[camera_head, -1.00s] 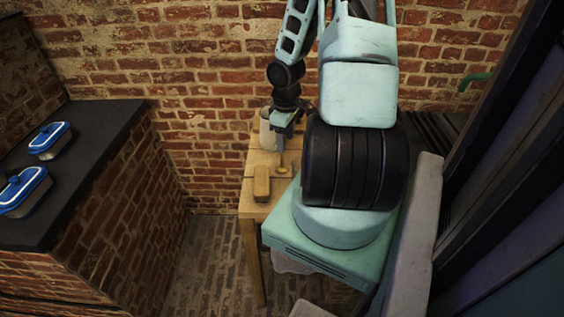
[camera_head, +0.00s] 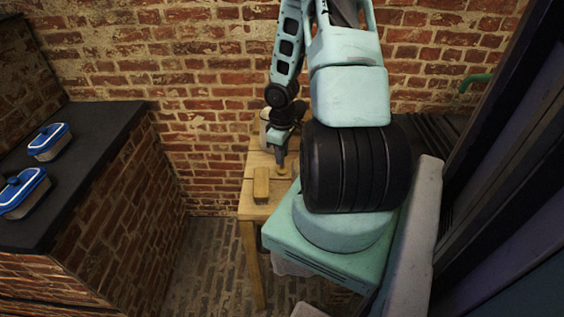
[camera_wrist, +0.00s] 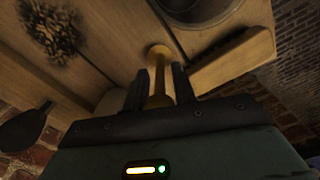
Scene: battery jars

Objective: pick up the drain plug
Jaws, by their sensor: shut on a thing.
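The drain plug (camera_wrist: 158,58) is a small yellow-brown piece with a round flat end and a narrower stem. In the wrist view its stem is between the two dark fingers of my gripper (camera_wrist: 160,78), which is shut on it. The round end lies beyond the fingertips, against or close to the wooden table top. In the head view my gripper (camera_head: 281,160) points down at the table, and the plug (camera_head: 283,171) shows small just below it. I cannot tell whether the plug is clear of the table.
The wooden table (camera_head: 252,212) stands against the brick wall. A wooden block (camera_head: 261,183) lies left of my gripper and a pale jar (camera_head: 264,130) stands behind. The wrist view shows a dark bristly clump (camera_wrist: 52,32). Blue-lidded boxes (camera_head: 49,139) sit on the dark counter at left.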

